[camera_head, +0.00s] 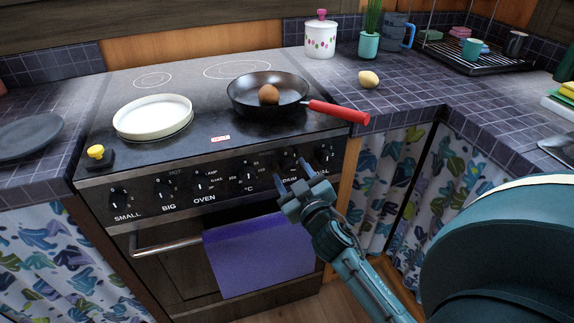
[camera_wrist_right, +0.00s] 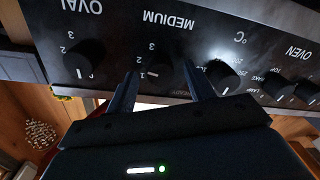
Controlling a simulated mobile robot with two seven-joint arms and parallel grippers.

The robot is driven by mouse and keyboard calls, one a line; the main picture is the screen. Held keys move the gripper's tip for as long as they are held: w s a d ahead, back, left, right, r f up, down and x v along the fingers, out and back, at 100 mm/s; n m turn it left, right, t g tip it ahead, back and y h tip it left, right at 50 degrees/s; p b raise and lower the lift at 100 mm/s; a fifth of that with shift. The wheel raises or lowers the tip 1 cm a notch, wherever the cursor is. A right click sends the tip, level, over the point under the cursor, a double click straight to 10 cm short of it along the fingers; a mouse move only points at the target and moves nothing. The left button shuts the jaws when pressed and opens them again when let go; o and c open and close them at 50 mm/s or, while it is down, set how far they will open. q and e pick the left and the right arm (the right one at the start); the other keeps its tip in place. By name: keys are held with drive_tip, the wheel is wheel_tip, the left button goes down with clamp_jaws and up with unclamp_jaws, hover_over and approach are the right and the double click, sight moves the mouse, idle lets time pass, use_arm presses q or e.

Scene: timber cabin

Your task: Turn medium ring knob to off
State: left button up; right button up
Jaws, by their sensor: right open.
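The medium ring knob (camera_wrist_right: 160,70) is a dark round knob under the upside-down word MEDIUM in the right wrist view. Numbers 1, 2 and 3 stand beside it, and its pale mark seems to be near the 1. In the head view the medium knob (camera_head: 287,160) is on the stove front, partly behind my right gripper (camera_head: 291,174). The right gripper is open, with one finger on each side of the knob in the right wrist view (camera_wrist_right: 163,90). I cannot tell whether the fingers touch it. My left gripper is not in view.
The °C knob (camera_wrist_right: 222,76) and oval knob (camera_wrist_right: 84,62) flank the medium knob closely. A black pan (camera_head: 245,98) with a brown egg-like item and red handle stands above. A white dish (camera_head: 152,116) sits on the stove. A purple towel (camera_head: 258,255) hangs from the oven handle below.

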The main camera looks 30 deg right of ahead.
drive_tip(key=shift+w, duration=0.25)
drive_tip(key=shift+s, duration=0.1)
drive_tip(key=c, duration=1)
